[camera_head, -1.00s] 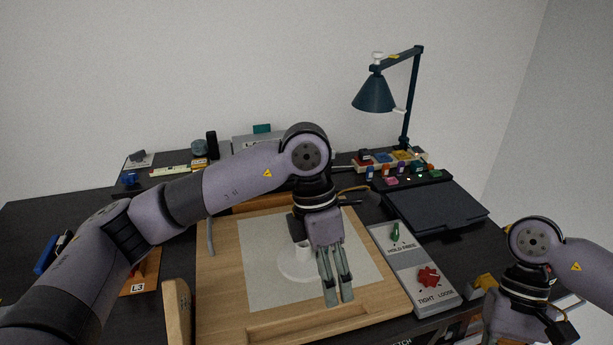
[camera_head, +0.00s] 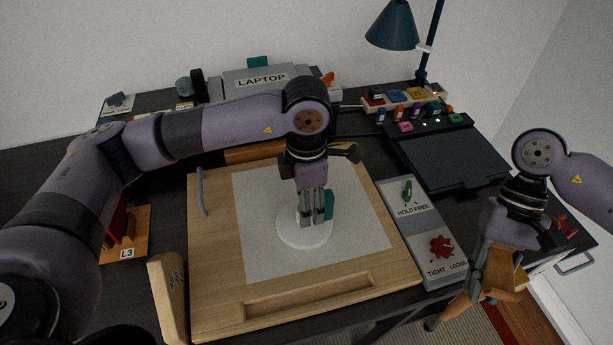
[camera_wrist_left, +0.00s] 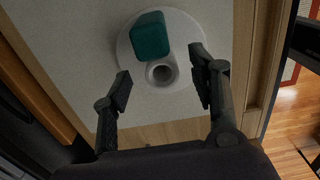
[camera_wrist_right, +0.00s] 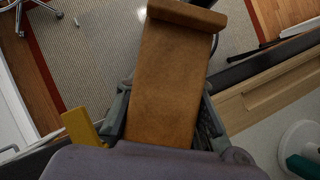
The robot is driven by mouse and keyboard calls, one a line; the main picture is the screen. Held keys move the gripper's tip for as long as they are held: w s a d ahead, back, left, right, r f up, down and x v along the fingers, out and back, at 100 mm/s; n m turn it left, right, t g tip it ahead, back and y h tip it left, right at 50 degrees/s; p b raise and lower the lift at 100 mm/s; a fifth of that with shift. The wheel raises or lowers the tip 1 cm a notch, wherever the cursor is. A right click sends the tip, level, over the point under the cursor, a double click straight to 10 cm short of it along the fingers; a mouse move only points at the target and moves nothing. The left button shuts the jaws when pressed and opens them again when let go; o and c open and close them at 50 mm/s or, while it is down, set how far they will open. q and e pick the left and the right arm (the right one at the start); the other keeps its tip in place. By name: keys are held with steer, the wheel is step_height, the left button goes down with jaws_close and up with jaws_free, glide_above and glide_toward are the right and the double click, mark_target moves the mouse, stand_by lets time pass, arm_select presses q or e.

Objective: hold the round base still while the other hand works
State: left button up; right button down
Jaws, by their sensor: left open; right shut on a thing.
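The round base (camera_head: 290,238) is a flat white disc on the pale sheet of the wooden board. A short hollow white post (camera_wrist_left: 162,72) rises from it, and a teal block (camera_wrist_left: 150,37) is beside the post, over the disc. The block also shows behind the fingers in the head view (camera_head: 329,204). My left gripper (camera_head: 315,222) points down over the base. It is open, with one finger on each side of the post (camera_wrist_left: 160,68). My right gripper (camera_wrist_right: 160,115) is shut on a brown flat piece with a rolled end (camera_wrist_right: 165,75), right of the board.
The wooden board (camera_head: 215,290) has a grey switch panel (camera_head: 425,235) at its right. A tan upright piece (camera_head: 170,295) stands at its front left. The laptop box (camera_head: 255,82), lamp (camera_head: 392,25) and dark pad (camera_head: 455,160) are behind.

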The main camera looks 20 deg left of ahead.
arm_select(q)
steer(key=shift+f+p, duration=0.3)
steer(key=shift+f, duration=1.65)
jaws_close()
stand_by(0.4)
jaws_free()
steer(key=shift+d+r, duration=0.1)
steer(key=shift+r, duration=0.05)
